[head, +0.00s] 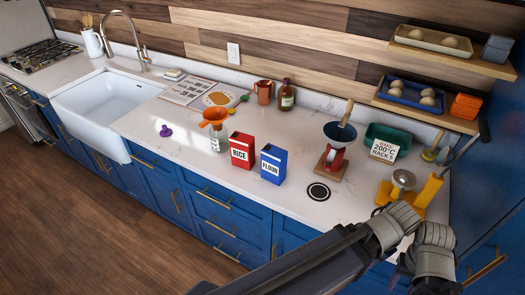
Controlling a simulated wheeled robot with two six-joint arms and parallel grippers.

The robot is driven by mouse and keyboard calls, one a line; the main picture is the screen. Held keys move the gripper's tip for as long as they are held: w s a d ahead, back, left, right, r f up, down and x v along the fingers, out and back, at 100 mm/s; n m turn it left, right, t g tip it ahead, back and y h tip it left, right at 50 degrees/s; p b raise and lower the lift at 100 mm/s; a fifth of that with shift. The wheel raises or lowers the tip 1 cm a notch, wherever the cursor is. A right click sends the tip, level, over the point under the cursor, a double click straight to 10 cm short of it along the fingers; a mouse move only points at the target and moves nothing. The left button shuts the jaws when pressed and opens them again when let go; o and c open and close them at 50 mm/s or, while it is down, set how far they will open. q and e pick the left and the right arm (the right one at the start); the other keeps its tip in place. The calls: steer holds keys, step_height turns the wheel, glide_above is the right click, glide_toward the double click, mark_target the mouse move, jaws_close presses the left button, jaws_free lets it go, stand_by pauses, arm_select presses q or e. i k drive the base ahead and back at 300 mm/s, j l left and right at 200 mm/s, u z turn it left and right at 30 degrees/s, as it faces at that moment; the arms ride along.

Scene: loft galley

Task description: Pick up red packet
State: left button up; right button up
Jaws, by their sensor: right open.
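The red packet (242,151), labelled RICE, stands upright on the white counter, left of the blue FLOUR packet (273,164). A small gap shows between the two packets. My right gripper (418,226) is at the lower right, in front of the counter's right end.
An orange funnel on a jar (217,140) stands just left of the red packet. A red scale with a dark bowl (334,160) and a round black mat (318,191) are to the right. The sink (105,100) is at left. Counter in front of the packets is clear.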

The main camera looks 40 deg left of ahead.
mark_target(242, 145)
steer(key=k+j, duration=0.45)
steer(key=j, duration=0.25)
steer(key=k+j, duration=0.25)
steer(key=j, duration=0.15)
